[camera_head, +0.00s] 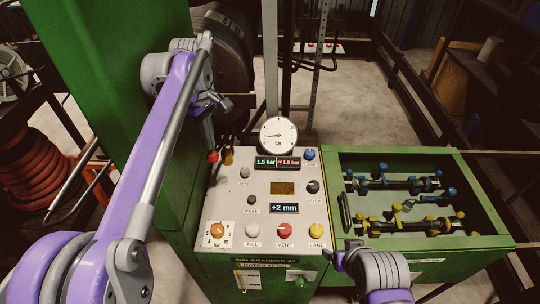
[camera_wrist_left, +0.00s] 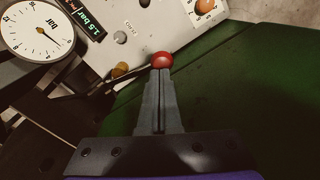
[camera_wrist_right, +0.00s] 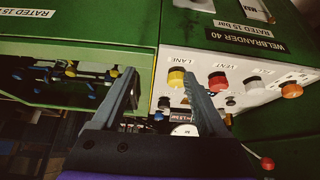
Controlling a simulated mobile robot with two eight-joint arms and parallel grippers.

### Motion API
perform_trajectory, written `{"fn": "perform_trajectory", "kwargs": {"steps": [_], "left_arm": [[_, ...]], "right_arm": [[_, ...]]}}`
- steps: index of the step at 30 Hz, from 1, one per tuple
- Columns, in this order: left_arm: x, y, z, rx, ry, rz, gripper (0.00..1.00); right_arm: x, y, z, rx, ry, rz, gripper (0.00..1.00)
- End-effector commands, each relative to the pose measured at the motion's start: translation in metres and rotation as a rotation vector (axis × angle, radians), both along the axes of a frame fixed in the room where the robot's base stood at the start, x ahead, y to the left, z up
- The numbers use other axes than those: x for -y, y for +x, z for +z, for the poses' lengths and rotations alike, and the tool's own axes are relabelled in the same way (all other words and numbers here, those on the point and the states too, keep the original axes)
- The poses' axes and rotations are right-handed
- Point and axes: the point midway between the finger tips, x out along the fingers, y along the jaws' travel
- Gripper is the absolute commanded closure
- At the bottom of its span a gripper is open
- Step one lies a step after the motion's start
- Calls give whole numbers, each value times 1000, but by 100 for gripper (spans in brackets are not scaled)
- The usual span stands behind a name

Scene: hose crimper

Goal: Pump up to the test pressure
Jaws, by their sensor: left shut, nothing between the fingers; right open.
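The control panel (camera_head: 236,187) faces me with a round white gauge (camera_head: 278,135) on top. Its display (camera_head: 278,162) reads 1.5 bar on both sides. A red ball knob (camera_head: 213,157) stands at the panel's left edge, beside a brass-coloured knob (camera_head: 228,158). My left gripper (camera_wrist_left: 161,72) is shut and empty, its fingertips right at the red ball (camera_wrist_left: 162,60); I cannot tell whether they touch. My right gripper (camera_wrist_right: 163,82) is open and empty, in front of the panel's lower right corner, near the yellow LANE button (camera_wrist_right: 176,78) in the right wrist view.
The panel carries a white FILL button (camera_head: 252,230), a red VENT button (camera_head: 285,230), an orange dial (camera_head: 217,230) and a +2 mm display (camera_head: 284,208). A green tray (camera_head: 466,172) with blue and yellow fittings lies right. A green column (camera_head: 120,60) stands left.

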Motion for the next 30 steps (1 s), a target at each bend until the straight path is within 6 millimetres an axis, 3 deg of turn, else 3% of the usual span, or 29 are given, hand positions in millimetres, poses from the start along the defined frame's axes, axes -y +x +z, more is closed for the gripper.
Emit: {"fn": "perform_trajectory", "kwargs": {"steps": [19, 30], "left_arm": [[0, 0, -1, 0, 0, 0, 100], [0, -8, -45, -4, 0, 0, 100]], "right_arm": [[0, 0, -1, -1, 0, 0, 23], [0, -16, -30, -32, 0, 0, 23]]}}
